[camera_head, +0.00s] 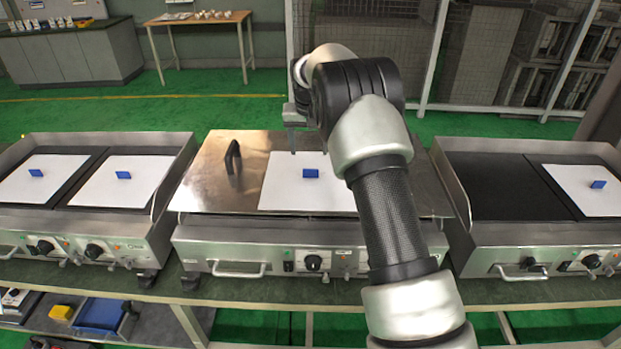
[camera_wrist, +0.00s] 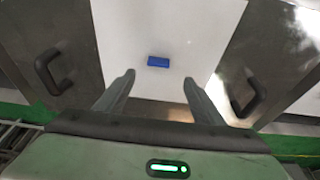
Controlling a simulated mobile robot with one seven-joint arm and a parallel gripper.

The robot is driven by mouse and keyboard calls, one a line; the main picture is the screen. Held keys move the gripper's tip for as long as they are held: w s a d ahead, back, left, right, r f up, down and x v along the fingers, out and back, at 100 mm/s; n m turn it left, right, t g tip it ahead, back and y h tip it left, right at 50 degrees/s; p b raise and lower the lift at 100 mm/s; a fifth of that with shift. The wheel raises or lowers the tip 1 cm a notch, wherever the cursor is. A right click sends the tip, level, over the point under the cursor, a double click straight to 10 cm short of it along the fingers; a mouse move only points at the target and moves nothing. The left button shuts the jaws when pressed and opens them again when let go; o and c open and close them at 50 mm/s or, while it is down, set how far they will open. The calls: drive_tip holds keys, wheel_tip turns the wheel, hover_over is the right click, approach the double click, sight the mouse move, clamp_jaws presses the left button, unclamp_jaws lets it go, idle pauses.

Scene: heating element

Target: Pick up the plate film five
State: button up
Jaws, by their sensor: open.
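In the wrist view the white film (camera_wrist: 200,30) and blue block (camera_wrist: 158,61) lie ahead between my fingertips. My gripper (camera_head: 308,151) is open and empty above the film's far part, apart from the block; it also shows in the wrist view (camera_wrist: 158,77). My arm hides the film's right side.
Two white films (camera_head: 122,182) (camera_head: 35,178) lie on the left unit and another film (camera_head: 592,190) on the right unit. A black handle (camera_head: 232,157) stands up from the centre lid, left of the film. Raised steel side walls (camera_head: 455,180) separate the units.

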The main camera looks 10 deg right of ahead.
approach(311, 179)
drive_tip(key=w+f, duration=0.2)
drive_tip(key=f, duration=0.2)
drive_tip(key=shift+w+d+f, duration=0.2)
drive_tip(key=shift+w+f, duration=0.15)
drive_tip(key=shift+w, duration=0.05)
drive_tip(key=c, duration=1.5)
